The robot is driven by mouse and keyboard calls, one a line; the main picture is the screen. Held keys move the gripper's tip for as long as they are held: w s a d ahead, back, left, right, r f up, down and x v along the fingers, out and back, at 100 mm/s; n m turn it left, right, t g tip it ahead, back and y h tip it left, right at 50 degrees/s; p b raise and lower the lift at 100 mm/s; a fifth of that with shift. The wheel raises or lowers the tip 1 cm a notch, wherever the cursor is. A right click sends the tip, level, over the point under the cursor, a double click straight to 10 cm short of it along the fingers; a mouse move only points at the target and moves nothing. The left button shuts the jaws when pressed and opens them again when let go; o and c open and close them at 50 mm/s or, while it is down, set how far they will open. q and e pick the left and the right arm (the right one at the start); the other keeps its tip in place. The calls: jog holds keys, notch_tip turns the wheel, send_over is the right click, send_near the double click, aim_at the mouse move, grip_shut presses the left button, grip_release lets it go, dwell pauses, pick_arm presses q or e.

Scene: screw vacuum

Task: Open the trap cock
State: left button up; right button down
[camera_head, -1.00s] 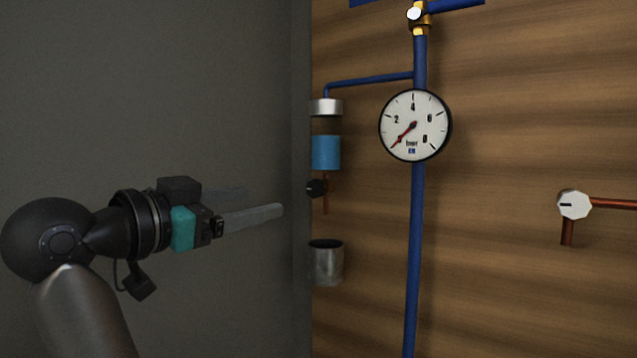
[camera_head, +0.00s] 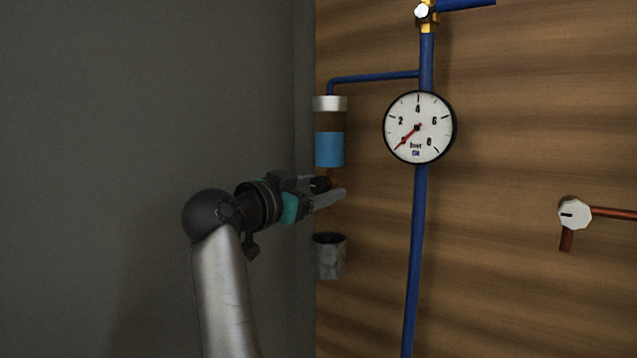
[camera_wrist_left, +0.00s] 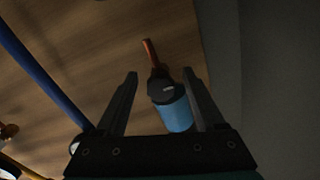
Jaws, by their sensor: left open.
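The trap is a clear cylinder with blue liquid (camera_head: 329,149) and a silver cap, mounted on the wooden wall. Its trap cock (camera_head: 321,184) is a small black knob under the cylinder, above a short copper outlet. My left gripper (camera_head: 335,188) is open at the cock, its fingers partly covering the knob and outlet. In the left wrist view the black cock (camera_wrist_left: 164,90) lies between the two open fingers (camera_wrist_left: 160,75), with the blue cylinder (camera_wrist_left: 176,113) behind it and the copper outlet pointing away. I cannot tell whether a finger touches it. My right gripper is out of view.
A metal cup (camera_head: 329,257) is on the wall below the trap. A round gauge (camera_head: 419,127) sits on the blue vertical pipe (camera_head: 415,250) to the right. A white valve knob (camera_head: 574,214) on copper pipe is at far right. A grey wall (camera_head: 140,90) borders the left.

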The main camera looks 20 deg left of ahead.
pick_arm(q)
jog(key=shift+w, duration=0.1)
grip_shut()
dwell(0.6)
